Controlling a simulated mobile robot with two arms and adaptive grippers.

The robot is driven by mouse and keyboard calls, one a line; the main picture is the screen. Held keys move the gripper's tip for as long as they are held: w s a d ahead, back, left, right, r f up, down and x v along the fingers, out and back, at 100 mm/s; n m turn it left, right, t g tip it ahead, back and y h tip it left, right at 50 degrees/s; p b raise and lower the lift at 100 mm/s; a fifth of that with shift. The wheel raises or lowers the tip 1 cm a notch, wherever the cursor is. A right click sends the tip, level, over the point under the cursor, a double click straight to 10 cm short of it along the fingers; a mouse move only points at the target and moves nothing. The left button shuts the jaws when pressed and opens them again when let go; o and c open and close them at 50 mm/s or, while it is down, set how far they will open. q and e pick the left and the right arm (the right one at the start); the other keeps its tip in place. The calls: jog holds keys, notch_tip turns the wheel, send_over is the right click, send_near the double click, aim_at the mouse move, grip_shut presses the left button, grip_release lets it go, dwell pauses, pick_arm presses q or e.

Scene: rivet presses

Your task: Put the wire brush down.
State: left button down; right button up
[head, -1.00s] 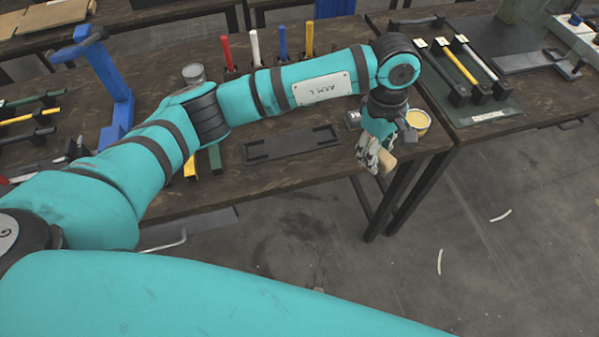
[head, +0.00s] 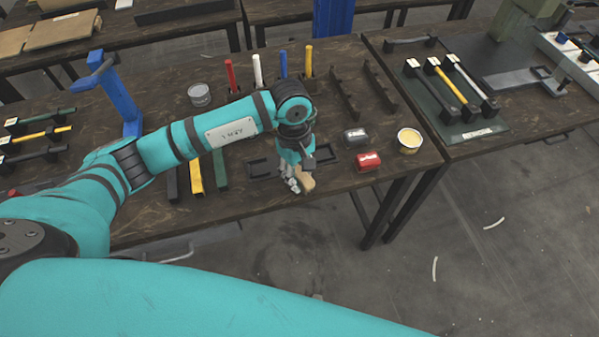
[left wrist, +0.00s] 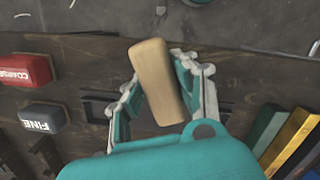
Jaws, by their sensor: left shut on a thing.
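The wire brush shows as a pale wooden block (head: 307,184) in my left gripper (head: 294,184). In the left wrist view the block (left wrist: 157,82) sits tilted between the two fingers of the left gripper (left wrist: 160,85), which are shut on it. Its bristles are not visible. The gripper and brush are over the front edge area of a dark shallow tray (head: 258,172), which the arm partly hides. I cannot tell whether the brush touches the tray or table. My right gripper is not in view.
A grey block marked FINE (left wrist: 42,117), a red block marked COARSE (left wrist: 25,70) and a yellow-filled tin (head: 409,140) are right of the gripper in the head view. Black, yellow (head: 196,178) and green bars lie left. Upright coloured handles (head: 283,64) stand behind.

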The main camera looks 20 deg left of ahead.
pick_arm(q)
jog(key=shift+f, duration=0.55)
jog(key=shift+w, duration=0.1)
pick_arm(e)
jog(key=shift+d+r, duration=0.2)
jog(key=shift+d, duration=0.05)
pick_arm(q)
jog(key=shift+f, duration=0.1)
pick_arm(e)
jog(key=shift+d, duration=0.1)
pick_arm(q)
jog(key=shift+f+b, duration=0.3)
jog(key=shift+b, duration=0.2)
jog(key=c, duration=1)
grip_release()
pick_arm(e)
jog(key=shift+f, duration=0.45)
pick_arm(q)
jog(key=shift+r, duration=0.1)
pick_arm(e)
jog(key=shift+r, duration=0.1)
